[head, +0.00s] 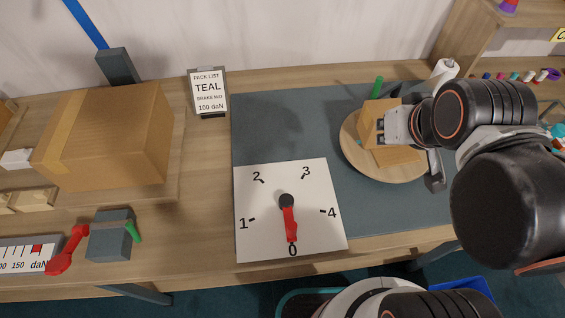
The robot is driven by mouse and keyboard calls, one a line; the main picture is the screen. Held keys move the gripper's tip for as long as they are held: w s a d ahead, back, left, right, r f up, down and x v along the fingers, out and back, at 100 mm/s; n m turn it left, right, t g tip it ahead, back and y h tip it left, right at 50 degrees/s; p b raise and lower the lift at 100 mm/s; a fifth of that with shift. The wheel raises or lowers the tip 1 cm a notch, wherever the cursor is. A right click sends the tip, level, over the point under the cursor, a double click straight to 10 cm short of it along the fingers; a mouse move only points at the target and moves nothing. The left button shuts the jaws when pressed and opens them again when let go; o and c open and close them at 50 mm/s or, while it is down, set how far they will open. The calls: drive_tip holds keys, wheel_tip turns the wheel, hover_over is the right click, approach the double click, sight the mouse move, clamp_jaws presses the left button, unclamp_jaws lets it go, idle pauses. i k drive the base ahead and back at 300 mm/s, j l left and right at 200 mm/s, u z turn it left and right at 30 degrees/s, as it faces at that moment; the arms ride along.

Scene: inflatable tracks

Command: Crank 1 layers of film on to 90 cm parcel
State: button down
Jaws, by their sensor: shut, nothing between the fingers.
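A cardboard parcel (372,118) stands on a round wooden turntable (358,160) at the right of the grey mat. A second tan piece (398,156) lies in front of it. My gripper (388,127) is shut and empty, pointing left at the parcel's right side; it covers part of the parcel, and I cannot tell whether they touch. A white dial (262,230) marked 0 to 4 has its red pointer (289,222) at 0. A green upright piece (377,86) shows behind the parcel. A white roll (446,69) stands behind my arm.
A large taped carton (118,135) sits at left. A pack list sign (208,92) reads TEAL, brake mid, 100 daN. A red lever (68,250) stands by a daN scale (28,256) and a grey block (110,235). The mat (285,125) behind the dial is clear.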

sight(286, 201)
drive_tip(key=u, duration=1.1)
drive_tip(key=k+j+z, duration=0.15)
drive_tip(key=k, duration=0.2)
drive_tip(key=k+j+z, duration=0.15)
drive_tip(key=k, duration=0.2)
